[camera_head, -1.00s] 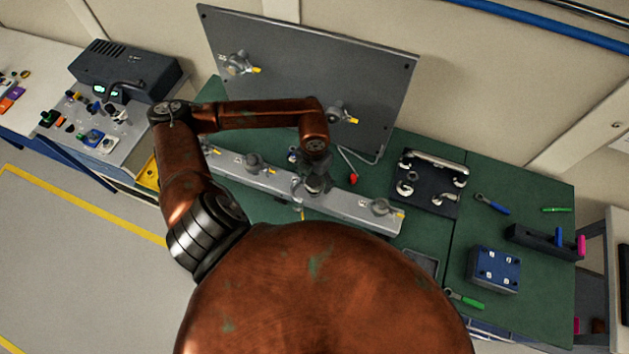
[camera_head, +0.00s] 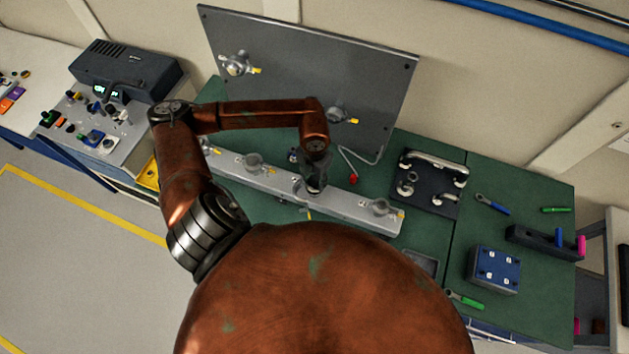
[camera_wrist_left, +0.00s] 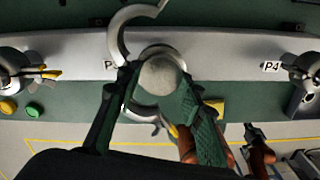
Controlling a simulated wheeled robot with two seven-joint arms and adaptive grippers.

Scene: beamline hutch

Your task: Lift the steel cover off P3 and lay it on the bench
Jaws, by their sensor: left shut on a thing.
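The long grey rail (camera_head: 345,203) lies across the green bench (camera_head: 385,250). My left gripper (camera_head: 313,188) points down over the rail's middle station. In the left wrist view its two green fingers (camera_wrist_left: 157,82) are shut on the round, pale steel cover (camera_wrist_left: 161,76), one on each side. An open curved clamp arm (camera_wrist_left: 120,25) stands just beyond the cover, and a metal ring shows partly below it. The station's label is mostly hidden by a finger; the P4 label (camera_wrist_left: 271,66) is to the right. I cannot tell how high the cover is.
A grey upright panel (camera_head: 310,80) stands behind the rail. A dark plate with metal fittings (camera_head: 430,185), a blue block (camera_head: 494,268) and tools lie on the bench's right. Small green patches lie clear between them. A red-tipped bent rod (camera_head: 353,179) lies behind the rail.

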